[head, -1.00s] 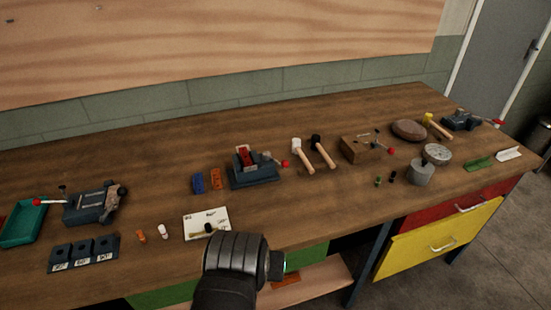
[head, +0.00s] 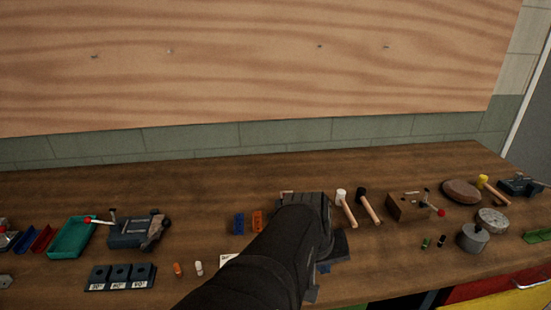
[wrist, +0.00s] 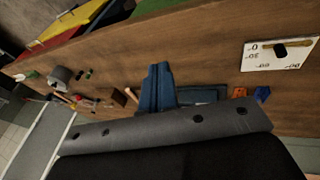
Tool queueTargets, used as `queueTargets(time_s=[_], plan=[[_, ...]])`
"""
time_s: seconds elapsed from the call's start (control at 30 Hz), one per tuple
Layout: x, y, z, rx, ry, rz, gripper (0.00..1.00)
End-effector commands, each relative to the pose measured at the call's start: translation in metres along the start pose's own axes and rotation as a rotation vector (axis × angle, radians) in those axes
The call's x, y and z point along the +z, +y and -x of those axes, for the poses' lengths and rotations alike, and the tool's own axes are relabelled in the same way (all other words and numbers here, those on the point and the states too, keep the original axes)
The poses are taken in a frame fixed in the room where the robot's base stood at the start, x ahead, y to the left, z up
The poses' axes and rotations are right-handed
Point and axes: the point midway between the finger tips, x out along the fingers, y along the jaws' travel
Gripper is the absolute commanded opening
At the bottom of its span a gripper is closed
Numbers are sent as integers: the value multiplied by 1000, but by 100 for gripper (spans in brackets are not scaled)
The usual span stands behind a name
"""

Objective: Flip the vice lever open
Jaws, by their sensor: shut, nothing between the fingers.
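The middle bench vice is mostly hidden behind my arm in the head view; part of its dark blue body (wrist: 208,95) shows in the wrist view. Its red-tipped lever cannot be seen in either current view. My gripper (wrist: 158,68) shows in the wrist view as two blue-grey fingers close together, shut and empty, beside the vice body. I cannot tell whether they touch it. Another blue-grey vice (head: 136,231) stands at the left in the head view, with a red-tipped lever (head: 98,221) pointing left.
Orange (head: 257,221) and blue (head: 238,223) blocks lie left of my arm. White-headed (head: 346,207) and black-headed (head: 369,205) mallets lie to its right, then a wooden block (head: 408,206) with a red-knobbed clamp. A marked white card (wrist: 281,54) lies near the bench edge.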

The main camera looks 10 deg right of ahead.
Motion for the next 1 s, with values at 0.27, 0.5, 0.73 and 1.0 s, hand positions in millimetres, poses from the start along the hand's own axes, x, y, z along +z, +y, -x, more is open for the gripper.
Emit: queueTargets(time_s=[0.27,0.5,0.73,1.0], plan=[[-111,-1,-3,22,130,157,0],[-167,-12,-2,29,212,223,0],[-175,-14,-2,30,225,232,0],[-175,-14,-4,30,224,231,0]])
